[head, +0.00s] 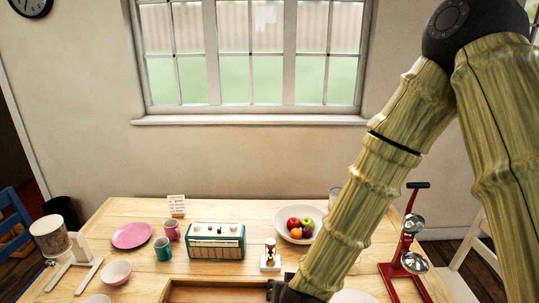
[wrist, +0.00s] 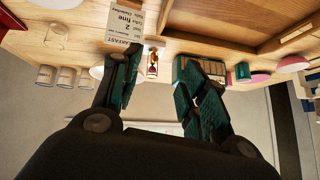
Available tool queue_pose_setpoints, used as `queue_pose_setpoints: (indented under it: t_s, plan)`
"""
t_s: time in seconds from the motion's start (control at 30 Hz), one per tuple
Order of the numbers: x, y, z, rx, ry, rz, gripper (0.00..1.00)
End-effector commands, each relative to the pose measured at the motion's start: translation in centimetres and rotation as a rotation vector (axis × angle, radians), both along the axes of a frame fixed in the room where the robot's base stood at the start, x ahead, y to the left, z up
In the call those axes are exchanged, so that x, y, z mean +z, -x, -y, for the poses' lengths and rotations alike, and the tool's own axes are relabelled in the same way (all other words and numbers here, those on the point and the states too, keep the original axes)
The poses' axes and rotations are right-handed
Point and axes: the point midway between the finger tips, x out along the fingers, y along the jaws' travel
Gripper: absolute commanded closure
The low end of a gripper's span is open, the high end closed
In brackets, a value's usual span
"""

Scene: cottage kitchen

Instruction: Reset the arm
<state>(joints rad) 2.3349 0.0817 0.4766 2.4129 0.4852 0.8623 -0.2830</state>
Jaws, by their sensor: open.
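My arm comes down from the upper right in the head view. My gripper is at the bottom edge there, where only its dark base shows, above the table (head: 115,214). In the wrist view, which is upside down, my gripper (wrist: 157,78) shows two teal-padded fingers spread apart. Nothing is held between them.
A teal radio (head: 216,242), mugs (head: 163,249), a pink plate (head: 131,235) and a fruit bowl (head: 286,216) stand behind the wooden tray (head: 215,284). A red stand with metal cups (head: 405,262) is at right. A printed card (wrist: 125,22) shows in the wrist view.

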Motion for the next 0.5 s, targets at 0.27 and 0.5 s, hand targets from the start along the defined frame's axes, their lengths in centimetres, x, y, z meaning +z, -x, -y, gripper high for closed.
queue_pose_setpoints:
  t_s: [0.27,0.5]
  plan:
    - [-5.3,2.4,2.5,0.001,0.015,-0.092,0.57]
    - [-12.9,7.2,6.3,0.006,0.041,-0.239,0.57]
